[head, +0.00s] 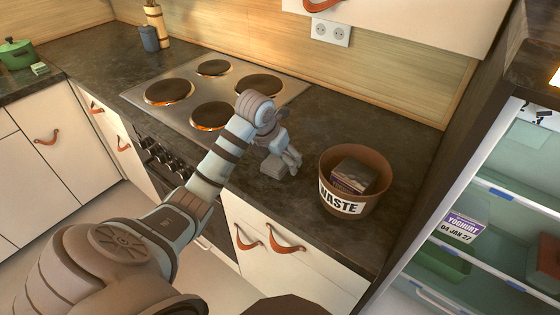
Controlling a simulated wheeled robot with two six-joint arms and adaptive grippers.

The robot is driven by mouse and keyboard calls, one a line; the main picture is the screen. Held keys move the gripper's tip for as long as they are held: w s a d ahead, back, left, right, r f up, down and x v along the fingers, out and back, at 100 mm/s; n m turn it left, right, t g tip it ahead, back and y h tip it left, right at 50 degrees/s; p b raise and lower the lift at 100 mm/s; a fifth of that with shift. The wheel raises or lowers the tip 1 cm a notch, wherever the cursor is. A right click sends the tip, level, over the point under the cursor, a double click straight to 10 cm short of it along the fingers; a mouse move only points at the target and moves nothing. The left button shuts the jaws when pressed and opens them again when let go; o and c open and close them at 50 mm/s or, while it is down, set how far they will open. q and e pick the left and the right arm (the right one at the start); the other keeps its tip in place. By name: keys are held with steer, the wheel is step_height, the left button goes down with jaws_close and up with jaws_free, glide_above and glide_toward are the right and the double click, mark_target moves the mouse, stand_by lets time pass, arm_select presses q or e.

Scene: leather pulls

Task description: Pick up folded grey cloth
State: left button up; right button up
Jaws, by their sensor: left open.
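The folded grey cloth (272,167) appears as a small grey block on the dark counter, between the stove and the waste bin. My left gripper (286,163) is just above and beside it, pointing down, with its fingers open. The fingers partly cover the cloth's right side. I cannot tell whether they touch it. My right gripper is not in view.
A brown waste bin (372,196) with a dark box (352,176) in it stands just right of my left gripper. The stove (181,109) has several burners, some glowing orange underneath. An open fridge (486,210) is at the right. Counter (312,118) behind is clear.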

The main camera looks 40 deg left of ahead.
mark_target(278, 158)
arm_select(q)
steer(key=shift+c, duration=0.5)
steer(key=c, duration=1.2)
steer(key=shift+o, duration=0.2)
steer(key=shift+r, duration=0.1)
step_height(278, 158, up, 8)
steer(key=shift+p, duration=1.1)
step_height(278, 158, up, 12)
steer(key=p, duration=1.2)
steer(key=shift+r, duration=0.25)
steer(key=shift+f, duration=0.1)
